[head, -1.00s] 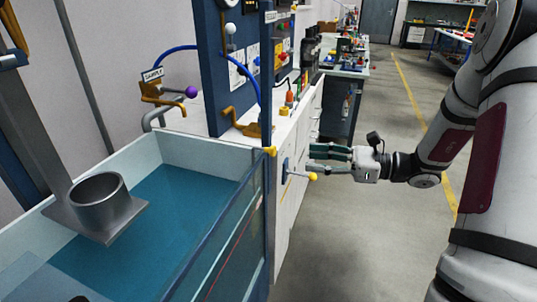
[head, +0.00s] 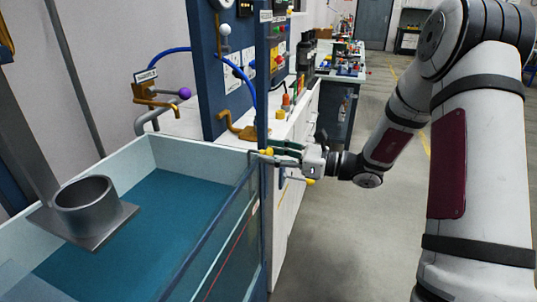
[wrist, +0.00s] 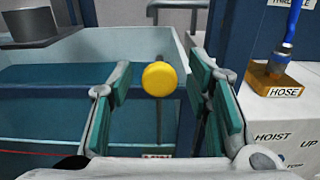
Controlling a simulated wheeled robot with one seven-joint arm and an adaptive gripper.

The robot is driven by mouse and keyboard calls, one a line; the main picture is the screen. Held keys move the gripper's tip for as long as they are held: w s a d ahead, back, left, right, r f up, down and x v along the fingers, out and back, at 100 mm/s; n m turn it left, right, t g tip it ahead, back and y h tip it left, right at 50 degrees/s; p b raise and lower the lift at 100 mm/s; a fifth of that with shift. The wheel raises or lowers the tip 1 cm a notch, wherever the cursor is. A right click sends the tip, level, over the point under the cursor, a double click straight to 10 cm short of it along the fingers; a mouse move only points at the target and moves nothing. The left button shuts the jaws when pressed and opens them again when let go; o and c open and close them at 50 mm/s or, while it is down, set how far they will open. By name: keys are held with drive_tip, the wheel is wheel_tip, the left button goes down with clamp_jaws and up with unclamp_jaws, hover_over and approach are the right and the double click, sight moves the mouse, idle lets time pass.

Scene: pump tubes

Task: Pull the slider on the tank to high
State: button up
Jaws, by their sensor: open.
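The tank (head: 215,232) is a clear-walled box of blue-green water at the left of the head view. The slider's yellow round knob (head: 267,152) is at the tank's near right upper corner. In the wrist view the yellow knob (wrist: 159,79) shows in front of a thin dark vertical rod, between my two fingers. My gripper (head: 262,157) is open, with its fingertips close around the knob, one finger on each side in the wrist view. I cannot tell whether either finger touches it. The fingers partly cover the slider in the head view.
A second yellow knob (head: 310,181) sticks out just below my gripper. A blue panel (head: 210,80) with a hose and brass fittings stands behind. A HOSE block (wrist: 272,79) is right of my fingers in the wrist view. Open floor (head: 350,240) lies to the right.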

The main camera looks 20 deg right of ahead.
drive_tip(key=shift+w+a, duration=0.35)
drive_tip(key=shift+a, duration=0.15)
clamp_jaws()
wheel_tip(320, 180, up, 9)
drive_tip(key=p, duration=0.6)
drive_tip(key=shift+r+p, duration=0.1)
drive_tip(key=shift+p, duration=0.3)
drive_tip(key=shift+r+p, duration=0.45)
drive_tip(key=shift+r, duration=0.25)
drive_tip(key=shift+w, duration=0.1)
unclamp_jaws()
drive_tip(key=shift+r, duration=0.1)
